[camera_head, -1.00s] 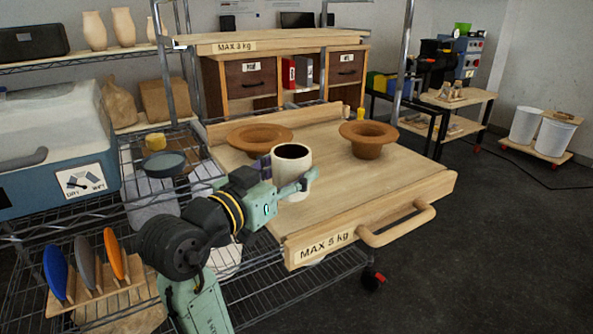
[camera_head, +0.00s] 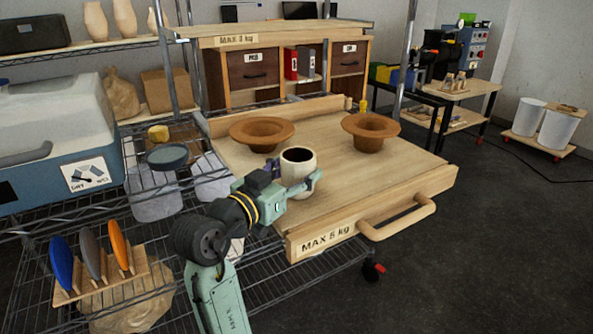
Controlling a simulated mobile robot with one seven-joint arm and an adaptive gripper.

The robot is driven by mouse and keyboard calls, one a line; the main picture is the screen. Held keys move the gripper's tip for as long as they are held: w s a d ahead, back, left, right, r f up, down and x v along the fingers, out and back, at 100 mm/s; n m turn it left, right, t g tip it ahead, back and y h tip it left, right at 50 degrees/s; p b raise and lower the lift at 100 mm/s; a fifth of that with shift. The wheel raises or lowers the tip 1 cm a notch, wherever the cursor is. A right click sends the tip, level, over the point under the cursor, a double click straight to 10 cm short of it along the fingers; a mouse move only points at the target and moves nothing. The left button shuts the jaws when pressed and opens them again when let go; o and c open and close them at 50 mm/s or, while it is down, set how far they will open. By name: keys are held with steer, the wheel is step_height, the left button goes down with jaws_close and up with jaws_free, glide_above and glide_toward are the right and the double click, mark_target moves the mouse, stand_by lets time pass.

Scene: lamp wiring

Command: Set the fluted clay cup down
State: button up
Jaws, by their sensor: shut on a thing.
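A cream cup (camera_head: 297,167) with a dark inside is upright over the left-front part of the wooden tray board (camera_head: 350,205). I take it to be the fluted clay cup; fluting cannot be made out at this size. My gripper (camera_head: 297,183) reaches in from the lower left and is shut on the cup, with a teal finger at its right side and a dark part at its left. Whether the cup's base touches the board cannot be told.
Two wide-rimmed brown clay pieces stand on the board, one behind the cup (camera_head: 261,133) and one to the right (camera_head: 370,133). The board's right and front areas are clear. A handle (camera_head: 397,221) juts from its front edge. A wire rack (camera_head: 170,200) is at left.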

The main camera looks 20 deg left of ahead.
steer(key=o, duration=1.4)
steer(key=shift+f, duration=0.1)
steer(key=shift+c, duration=0.2)
